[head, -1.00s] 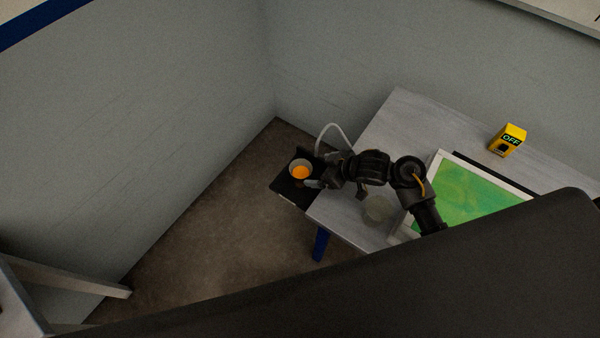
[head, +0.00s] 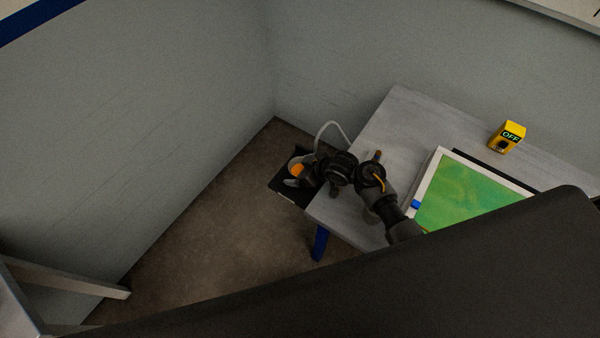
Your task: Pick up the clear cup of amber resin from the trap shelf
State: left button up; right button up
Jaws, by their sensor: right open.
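The clear cup of amber resin (head: 297,168) stands upright on the dark trap shelf (head: 289,190) at the left end of the table. My right gripper (head: 300,176) is open and sits at the cup, overlapping its right and near side. Its wrist hides part of the cup. I cannot tell whether the fingers touch the cup. My left gripper is not in view.
A grey table (head: 392,115) holds a white-framed green panel (head: 465,195) and a yellow box marked OFF (head: 508,137). A pale hose (head: 330,125) arcs behind the shelf. Grey walls stand close behind the shelf, and bare floor (head: 215,235) lies to the left.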

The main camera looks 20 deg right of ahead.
jog(key=shift+w+a+f, duration=0.1)
jog(key=shift+w+f, duration=0.05)
jog(key=shift+f, duration=0.05)
jog(key=c, duration=1)
jog(key=shift+c, duration=0.3)
jog(key=shift+r, duration=0.1)
jog(key=shift+r, duration=0.5)
jog(key=s+a+p+v, duration=0.1)
jog(key=v, duration=0.8)
jog(key=s+a+p+v, duration=0.1)
jog(key=s+v, duration=0.1)
jog(key=v, duration=0.7)
jog(key=shift+a+f, duration=0.35)
jog(key=shift+f, duration=0.05)
